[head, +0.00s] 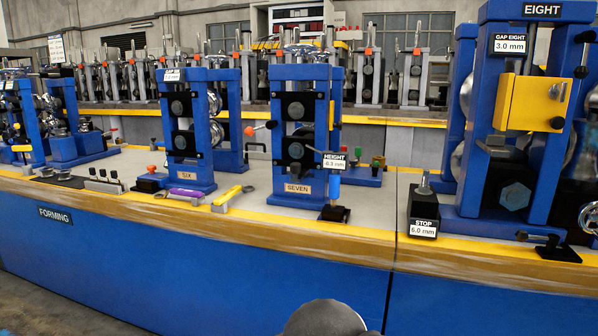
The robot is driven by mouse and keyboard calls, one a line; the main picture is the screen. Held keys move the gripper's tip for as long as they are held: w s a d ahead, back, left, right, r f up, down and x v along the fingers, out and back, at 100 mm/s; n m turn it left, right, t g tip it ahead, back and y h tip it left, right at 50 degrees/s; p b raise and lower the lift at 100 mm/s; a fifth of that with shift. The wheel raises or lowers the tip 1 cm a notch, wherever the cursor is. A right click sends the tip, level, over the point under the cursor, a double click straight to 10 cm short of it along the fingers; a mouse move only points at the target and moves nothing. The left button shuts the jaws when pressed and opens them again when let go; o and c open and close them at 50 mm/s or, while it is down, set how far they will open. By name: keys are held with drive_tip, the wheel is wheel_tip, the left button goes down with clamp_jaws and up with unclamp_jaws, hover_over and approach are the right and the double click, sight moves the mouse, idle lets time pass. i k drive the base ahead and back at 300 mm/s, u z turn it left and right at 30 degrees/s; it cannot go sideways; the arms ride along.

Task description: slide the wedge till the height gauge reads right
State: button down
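The height gauge (335,160) is a small sign marked HEIGHT in front of stand SEVEN (298,188). Its reading looks like 6.3 mm, in small print. A blue upright (333,186) stands below it, above a black base (334,213) near the bench's front edge. I cannot pick out the wedge for certain. A black block with a metal post (422,203) stands to the right, with a sign STOP 6.0 mm (424,228) on its front. My gripper is not in view; a grey rounded part, probably of my arm, shows at the bottom edge.
Blue stand EIGHT (465,200), with a yellow box (530,103) and sign GAP EIGHT 3.0 mm (509,46), rises at right. Stand SIX (187,176) is left of SEVEN. A yellow-handled tool (228,196) and purple-handled tool (186,193) lie in front. A black clamp-like piece (550,245) sits at the right edge.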

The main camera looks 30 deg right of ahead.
sight(298, 173)
drive_tip(key=k, duration=0.6)
drive_tip(key=u, duration=0.55)
drive_tip(key=i, duration=1.05)
drive_tip(key=z, duration=0.4)
